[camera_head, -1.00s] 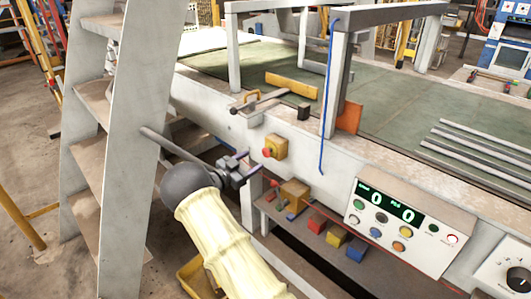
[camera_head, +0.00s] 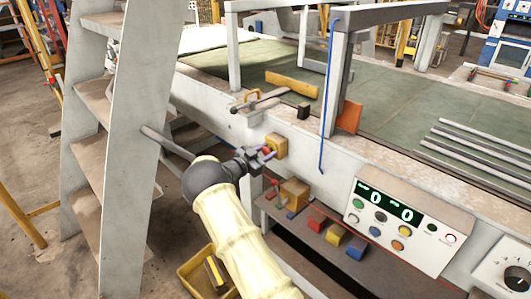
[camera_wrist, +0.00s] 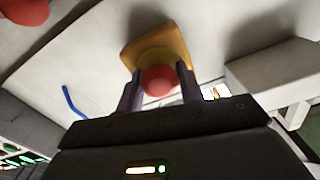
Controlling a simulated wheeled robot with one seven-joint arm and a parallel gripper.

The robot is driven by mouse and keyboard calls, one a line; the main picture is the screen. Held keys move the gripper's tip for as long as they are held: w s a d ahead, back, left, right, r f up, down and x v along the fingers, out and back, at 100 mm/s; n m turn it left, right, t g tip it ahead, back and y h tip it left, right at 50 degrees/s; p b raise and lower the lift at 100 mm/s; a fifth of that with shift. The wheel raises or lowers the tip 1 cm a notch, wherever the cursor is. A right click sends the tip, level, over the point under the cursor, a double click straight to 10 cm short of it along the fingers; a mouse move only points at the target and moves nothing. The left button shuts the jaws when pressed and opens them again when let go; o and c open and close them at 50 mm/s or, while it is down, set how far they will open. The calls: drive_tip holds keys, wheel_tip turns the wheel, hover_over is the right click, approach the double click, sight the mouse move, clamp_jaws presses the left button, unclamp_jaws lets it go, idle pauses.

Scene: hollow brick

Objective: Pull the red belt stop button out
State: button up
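The red stop button (camera_head: 266,150) sits on a yellow box (camera_head: 281,146) on the side of the belt frame. In the wrist view the red button (camera_wrist: 158,81) stands out from its yellow box (camera_wrist: 178,44), near the picture's middle. My gripper (camera_head: 266,153) is at the button in the head view and partly covers it. In the wrist view my gripper (camera_wrist: 160,88) is open, with one dark finger on each side of the button. Narrow gaps seem to show between fingers and button; contact is not visible.
A blue cord (camera_head: 323,130) hangs right of the button. A control panel (camera_head: 403,222) is on the frame at right. A shelf with coloured blocks (camera_head: 316,220) lies below. Grey steps (camera_head: 110,150) stand close on the left. A yellow bin (camera_head: 195,268) is on the floor.

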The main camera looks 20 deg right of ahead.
clamp_jaws()
drive_tip(key=shift+s+a+f, duration=0.1)
drive_tip(key=shift+s+a, duration=0.05)
drive_tip(key=shift+a, duration=0.45)
drive_tip(key=o, duration=0.8)
unclamp_jaws()
drive_tip(key=shift+a, duration=0.1)
drive_tip(key=b+v, duration=0.2)
drive_tip(key=v, duration=1.5)
drive_tip(key=shift+s+a, duration=0.1)
drive_tip(key=shift+s, duration=0.05)
